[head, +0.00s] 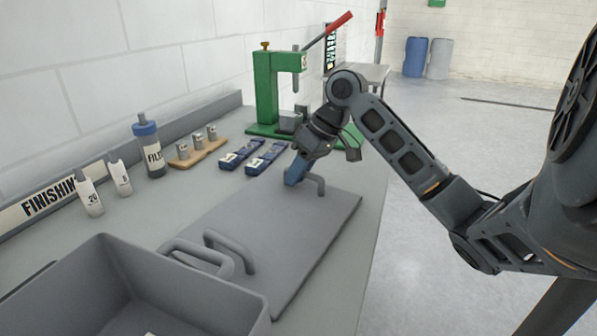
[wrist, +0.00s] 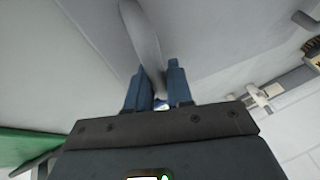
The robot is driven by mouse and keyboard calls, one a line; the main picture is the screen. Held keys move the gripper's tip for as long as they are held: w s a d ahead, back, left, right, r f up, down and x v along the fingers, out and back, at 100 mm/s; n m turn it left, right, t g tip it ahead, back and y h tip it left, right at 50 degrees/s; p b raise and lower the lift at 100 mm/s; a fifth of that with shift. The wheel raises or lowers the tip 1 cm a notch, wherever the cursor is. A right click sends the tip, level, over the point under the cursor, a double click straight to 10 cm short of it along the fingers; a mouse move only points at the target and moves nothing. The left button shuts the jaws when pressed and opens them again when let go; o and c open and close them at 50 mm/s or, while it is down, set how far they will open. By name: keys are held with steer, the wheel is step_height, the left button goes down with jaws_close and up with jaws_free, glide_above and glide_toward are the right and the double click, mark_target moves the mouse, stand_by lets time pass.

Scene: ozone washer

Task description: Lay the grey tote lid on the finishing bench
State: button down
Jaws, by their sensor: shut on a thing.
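The grey tote lid (head: 270,235) is a flat panel with a bar handle near each end. It lies flat on or just above the finishing bench (head: 350,290); I cannot tell whether it touches the top. My gripper (head: 296,172) is shut on the lid's far handle (head: 317,181), its blue fingers pointing down. In the wrist view the two fingers (wrist: 158,85) sit on either side of the grey handle (wrist: 143,40), with the lid (wrist: 225,35) beyond. The lid's near handle (head: 232,246) is free.
A grey open tote (head: 225,310) stands at the front left, close to the lid's near end. A green press (head: 268,90), blue flat blocks (head: 253,155), a wooden block with metal pieces (head: 198,149), a filter bottle (head: 150,150) and white bottles (head: 90,195) line the wall side.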

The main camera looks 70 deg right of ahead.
steer(key=shift+f+b, duration=0.3)
steer(key=shift+f, duration=0.2)
steer(key=shift+f, duration=0.35)
steer(key=shift+s+a+f, duration=0.1)
steer(key=c, duration=1)
jaws_free()
steer(key=shift+b, duration=0.3)
steer(key=shift+o, duration=0.4)
steer(key=v, duration=0.8)
steer(key=shift+r+p, duration=0.3)
steer(key=shift+r, duration=0.1)
